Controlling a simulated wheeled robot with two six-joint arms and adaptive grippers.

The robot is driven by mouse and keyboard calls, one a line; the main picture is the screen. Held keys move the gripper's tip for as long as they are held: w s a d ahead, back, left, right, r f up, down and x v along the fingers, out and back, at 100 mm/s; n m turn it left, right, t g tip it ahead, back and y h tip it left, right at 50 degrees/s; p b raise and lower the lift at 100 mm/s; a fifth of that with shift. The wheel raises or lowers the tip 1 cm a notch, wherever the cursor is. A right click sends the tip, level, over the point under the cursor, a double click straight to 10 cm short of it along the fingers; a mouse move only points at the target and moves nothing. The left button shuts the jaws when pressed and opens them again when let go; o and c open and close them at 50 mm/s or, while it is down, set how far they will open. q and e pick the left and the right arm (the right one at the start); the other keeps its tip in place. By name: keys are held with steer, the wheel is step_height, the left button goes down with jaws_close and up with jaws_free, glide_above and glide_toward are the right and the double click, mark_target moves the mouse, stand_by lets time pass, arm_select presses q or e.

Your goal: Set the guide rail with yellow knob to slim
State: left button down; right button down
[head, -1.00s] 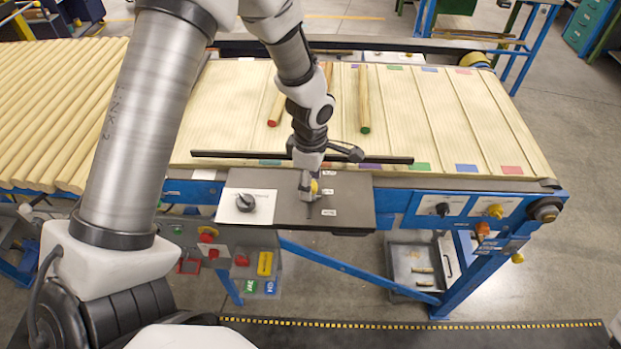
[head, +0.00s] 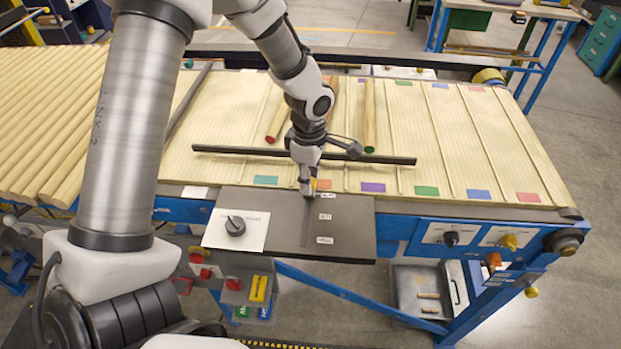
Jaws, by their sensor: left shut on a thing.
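The guide rail (head: 240,151) is a long dark bar lying across the wooden slatted bed. The dark slider plate (head: 350,225) at the bed's near edge has a straight slot (head: 305,225) with three small white labels beside it. Their lettering is too blurred to read surely. My left gripper (head: 307,188) is shut on the yellow knob (head: 313,184) at the far end of the slot, beside the farthest label (head: 327,195). The gripper hides most of the knob. My right gripper is not in view.
A black rotary knob (head: 235,226) sits on a white panel left of the slot. Red-ended and green-ended rods (head: 370,115) lie beyond the rail. Coloured patches (head: 427,190) line the bed's near edge. More knobs (head: 451,238) are at right.

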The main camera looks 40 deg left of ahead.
arm_select(q)
steer(key=c, duration=0.8)
jaws_free()
steer(key=shift+w+r, duration=0.25)
steer(key=shift+w, duration=0.05)
steer(key=shift+a+f, duration=0.1)
step_height(320, 180, up, 12)
